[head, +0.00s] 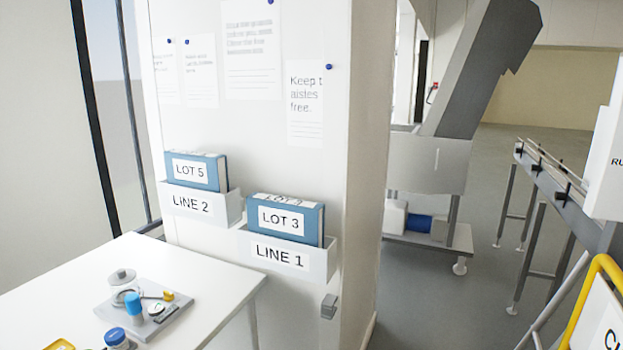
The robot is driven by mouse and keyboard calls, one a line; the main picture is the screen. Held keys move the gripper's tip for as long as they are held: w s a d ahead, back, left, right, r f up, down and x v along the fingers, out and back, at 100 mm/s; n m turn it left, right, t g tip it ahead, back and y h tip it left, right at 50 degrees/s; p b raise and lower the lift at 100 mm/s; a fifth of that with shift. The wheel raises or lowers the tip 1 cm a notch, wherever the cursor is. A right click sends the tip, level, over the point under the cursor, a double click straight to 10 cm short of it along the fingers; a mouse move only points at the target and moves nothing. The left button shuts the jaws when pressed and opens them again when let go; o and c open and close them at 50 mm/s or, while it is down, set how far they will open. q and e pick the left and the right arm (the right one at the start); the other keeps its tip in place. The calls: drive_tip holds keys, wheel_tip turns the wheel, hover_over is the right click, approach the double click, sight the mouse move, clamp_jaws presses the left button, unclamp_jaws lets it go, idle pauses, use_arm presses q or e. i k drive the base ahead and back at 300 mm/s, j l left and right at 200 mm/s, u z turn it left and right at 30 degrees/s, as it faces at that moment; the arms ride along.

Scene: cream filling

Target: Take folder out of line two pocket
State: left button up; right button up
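The line two pocket (225,209) is a white wall pocket marked "LINE 2", on the left of the white wall panel. A blue folder (217,165) with a white "LOT 5" label stands upright in it. Its lower part is hidden by the pocket front. To the right and slightly lower, the line one pocket (322,262), marked "LINE 1", holds another blue folder (313,215) labelled "LOT 3". Neither of my grippers shows in the head view.
A white table (215,290) stands before the panel at lower left, with a grey tray (172,318) of small containers and a blue-lidded jar (115,337). A small grey block (328,306) sits low on the panel. Grey floor is open at right, before a conveyor (560,185) and yellow rail (590,290).

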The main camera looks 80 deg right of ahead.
sight(208, 173)
drive_tip(key=z, duration=1.75)
drive_tip(key=i, duration=0.6)
